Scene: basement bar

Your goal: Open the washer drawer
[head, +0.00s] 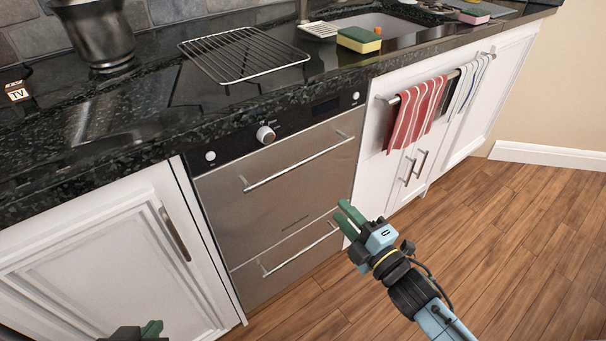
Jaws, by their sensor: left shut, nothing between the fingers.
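The washer is a steel-fronted appliance (268,205) under the counter, with a black control strip (285,130) and a round knob. Its upper front has a long bar handle (300,163). The lower drawer (290,278) has a second bar handle (298,250). Both fronts look closed. My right gripper (341,211) has its green fingers slightly apart, at the right end of the lower handle. Whether they touch the handle, I cannot tell. My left gripper (150,328) shows only in part at the bottom edge, shut and empty, in front of the left white cabinet.
A dark stone counter (150,120) holds a wire rack (240,55), a metal pot (98,30) and a sponge (358,40). A striped red towel (418,108) hangs on the right cabinet's rail. The wooden floor (500,250) at right is clear.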

